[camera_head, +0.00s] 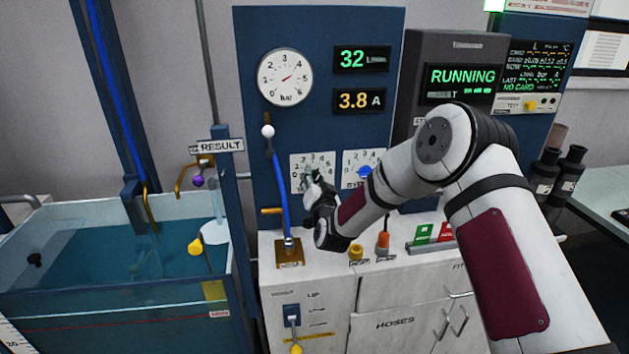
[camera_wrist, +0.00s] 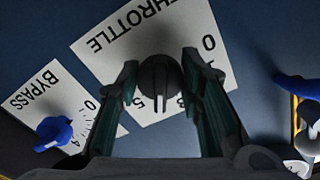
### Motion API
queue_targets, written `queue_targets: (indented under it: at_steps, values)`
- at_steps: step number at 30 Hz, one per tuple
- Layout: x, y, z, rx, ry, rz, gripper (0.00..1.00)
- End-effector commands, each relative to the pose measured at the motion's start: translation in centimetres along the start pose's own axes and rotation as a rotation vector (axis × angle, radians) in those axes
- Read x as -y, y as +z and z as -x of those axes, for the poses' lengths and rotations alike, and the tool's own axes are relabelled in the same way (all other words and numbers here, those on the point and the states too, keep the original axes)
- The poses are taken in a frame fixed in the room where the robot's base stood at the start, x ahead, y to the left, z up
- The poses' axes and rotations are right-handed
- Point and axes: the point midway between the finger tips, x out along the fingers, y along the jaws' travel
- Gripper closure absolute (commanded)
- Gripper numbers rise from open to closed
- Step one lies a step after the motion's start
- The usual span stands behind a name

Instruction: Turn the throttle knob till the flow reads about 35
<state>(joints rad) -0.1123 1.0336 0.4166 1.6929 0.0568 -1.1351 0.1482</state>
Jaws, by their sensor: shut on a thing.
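The throttle knob (camera_wrist: 158,80) is dark and round and sits on a white dial plate marked THROTTLE (camera_wrist: 120,45) in the wrist view. My gripper (camera_wrist: 160,85) has one finger on each side of the knob and is shut on it. In the head view my gripper (camera_head: 312,182) covers the knob, in front of the throttle plate (camera_head: 325,160). The flow display (camera_head: 361,59) reads 32 in green digits, with a unit beside it that is only partly legible.
An amber display (camera_head: 360,101) reads 3.8 A. A pressure gauge (camera_head: 285,77) is at upper left. The blue bypass knob (camera_wrist: 55,130) is close to my gripper. A screen (camera_head: 462,77) reads RUNNING. A water tank (camera_head: 120,250) stands at left.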

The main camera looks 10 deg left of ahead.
Motion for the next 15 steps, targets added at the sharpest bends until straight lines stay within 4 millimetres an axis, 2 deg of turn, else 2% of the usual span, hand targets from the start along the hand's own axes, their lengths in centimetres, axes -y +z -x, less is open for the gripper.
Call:
queue_targets:
  at_steps: [7, 15]
  values:
    - [0.04, -0.02, -0.06, -0.001, -0.001, -0.133, 0.94]
    - [0.08, -0.06, -0.02, -0.001, -0.001, -0.146, 0.94]
